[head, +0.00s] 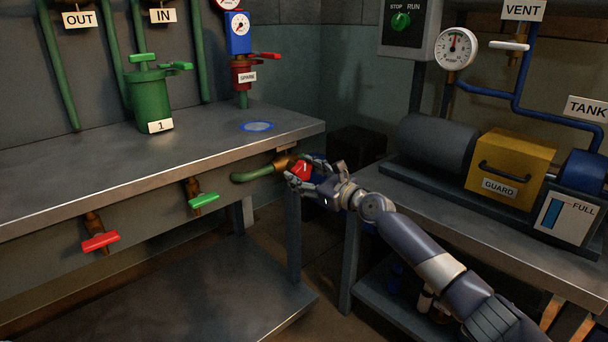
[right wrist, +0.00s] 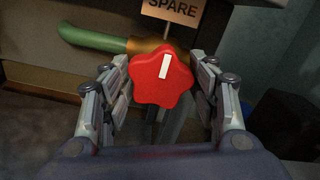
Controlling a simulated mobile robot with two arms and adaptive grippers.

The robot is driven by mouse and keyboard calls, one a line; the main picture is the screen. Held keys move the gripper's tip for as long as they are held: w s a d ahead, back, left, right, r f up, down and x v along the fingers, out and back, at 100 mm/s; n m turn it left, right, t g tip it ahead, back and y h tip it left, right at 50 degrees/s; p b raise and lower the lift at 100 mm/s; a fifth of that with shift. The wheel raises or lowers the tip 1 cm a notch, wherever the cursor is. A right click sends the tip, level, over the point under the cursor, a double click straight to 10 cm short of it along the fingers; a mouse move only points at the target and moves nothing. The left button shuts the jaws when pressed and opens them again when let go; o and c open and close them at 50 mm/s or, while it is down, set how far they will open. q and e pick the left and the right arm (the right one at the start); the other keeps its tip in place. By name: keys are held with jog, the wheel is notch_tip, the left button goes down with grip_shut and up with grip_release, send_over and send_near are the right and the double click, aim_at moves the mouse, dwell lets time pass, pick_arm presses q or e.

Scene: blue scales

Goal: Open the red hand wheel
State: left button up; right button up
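The red hand wheel (right wrist: 160,85) is a lobed knob with a white mark, on a brass valve body (right wrist: 150,46) at the end of a green pipe. In the head view the wheel (head: 301,169) sits at the right end of the bench front. My right gripper (head: 306,178) is at the wheel. In the right wrist view its fingers (right wrist: 162,82) stand on either side of the wheel, very close to its edge. I cannot tell whether they press on it. My left gripper is not in view.
A SPARE label (right wrist: 172,10) is above the valve. A green handle (head: 203,201) and a red handle (head: 100,241) are on the bench front. A second bench with a yellow GUARD box (head: 510,160) stands on the right. A dark gap separates the benches.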

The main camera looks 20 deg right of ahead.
jog(key=c, duration=0.4)
jog(key=shift+o, duration=0.2)
